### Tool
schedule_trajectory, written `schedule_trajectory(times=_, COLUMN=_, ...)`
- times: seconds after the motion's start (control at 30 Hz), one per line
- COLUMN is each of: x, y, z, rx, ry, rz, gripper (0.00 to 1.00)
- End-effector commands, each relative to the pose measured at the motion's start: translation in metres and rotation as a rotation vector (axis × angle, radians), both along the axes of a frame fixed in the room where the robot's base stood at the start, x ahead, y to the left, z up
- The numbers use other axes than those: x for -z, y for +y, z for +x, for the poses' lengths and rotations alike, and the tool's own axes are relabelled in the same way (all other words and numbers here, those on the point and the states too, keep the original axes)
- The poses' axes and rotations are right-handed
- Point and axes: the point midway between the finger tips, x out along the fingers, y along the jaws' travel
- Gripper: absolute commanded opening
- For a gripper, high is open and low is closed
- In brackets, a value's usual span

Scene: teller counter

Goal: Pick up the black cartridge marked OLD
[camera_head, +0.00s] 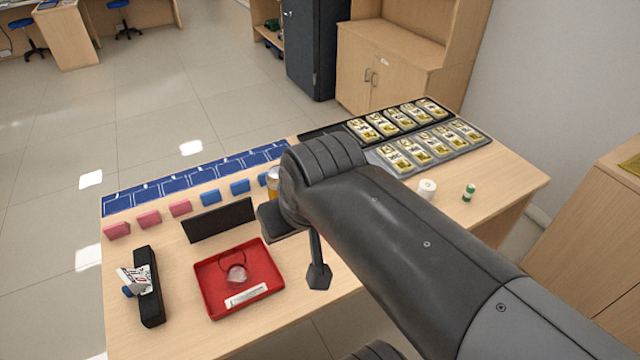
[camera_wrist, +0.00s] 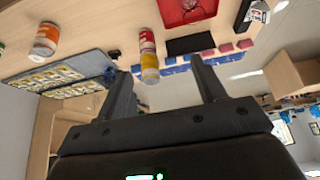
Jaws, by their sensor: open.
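I cannot make out the mark OLD on anything. In the wrist view a small black object (camera_wrist: 114,54) lies on the counter beside the grey tray's end; it is too small to tell whether it is the cartridge. My arm hides that part of the counter in the head view. My gripper (camera_wrist: 164,76) is open, with nothing between its two spread fingers. A red, white and yellow cylinder (camera_wrist: 147,55) shows beyond the gap between the fingers. In the head view one finger (camera_head: 319,272) shows above the counter's front edge.
A red tray (camera_head: 211,299), a black upright plate (camera_head: 219,220) and a black card holder (camera_head: 148,290) stand at the left. Pink and blue blocks line the back. Trays of gold bars (camera_head: 398,116), a white roll (camera_head: 427,189) and a green-white bottle (camera_head: 469,192) are at the right.

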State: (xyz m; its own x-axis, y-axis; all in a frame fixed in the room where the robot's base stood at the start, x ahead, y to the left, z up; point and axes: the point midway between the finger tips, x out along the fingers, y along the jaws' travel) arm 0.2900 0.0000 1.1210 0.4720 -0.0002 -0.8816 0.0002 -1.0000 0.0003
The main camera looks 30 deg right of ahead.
Motion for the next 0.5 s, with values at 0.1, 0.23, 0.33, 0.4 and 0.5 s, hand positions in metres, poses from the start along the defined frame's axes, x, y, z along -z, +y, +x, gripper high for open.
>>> schedule_trajectory(times=0.1, x=0.0, y=0.0, z=0.001, rx=0.001, ry=0.002, rz=0.0, gripper=0.64)
schedule_trajectory(times=0.23, x=-0.004, y=-0.004, z=0.013, rx=0.007, ry=0.018, rz=-0.007, gripper=0.64)
schedule_trajectory(times=0.33, x=-0.008, y=-0.01, z=0.033, rx=0.018, ry=0.045, rz=-0.015, gripper=0.64)
schedule_trajectory(times=0.4, x=-0.011, y=-0.017, z=0.051, rx=0.026, ry=0.068, rz=-0.023, gripper=0.64)
schedule_trajectory(times=0.5, x=-0.013, y=-0.027, z=0.078, rx=0.034, ry=0.101, rz=-0.032, gripper=0.64)
